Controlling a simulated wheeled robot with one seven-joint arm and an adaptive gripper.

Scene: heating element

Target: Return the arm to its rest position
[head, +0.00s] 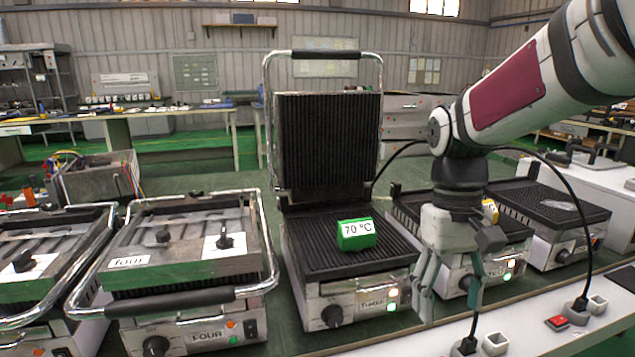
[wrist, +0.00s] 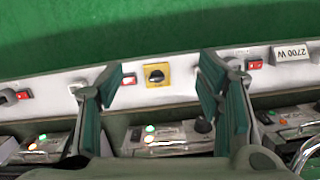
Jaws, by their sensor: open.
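My arm reaches in from the upper right of the head view. My gripper (head: 447,292) points down in front of the grill (head: 514,235) to the right of grill THREE, hiding part of that grill's front. The fingers are apart, and the wrist view shows nothing between the fingertips (wrist: 158,82) at close range. Beyond them in the wrist view is a white strip with a yellow rotary switch (wrist: 157,74). I cannot tell from the head view whether the fingers touch anything.
Grill THREE (head: 342,316) stands open with a green block marked 70 °C (head: 356,235) on its plate. Grill FOUR (head: 205,334) is closed, its handle forward. A white ledge (head: 535,307) with sockets, red switches and black cables runs along the front right.

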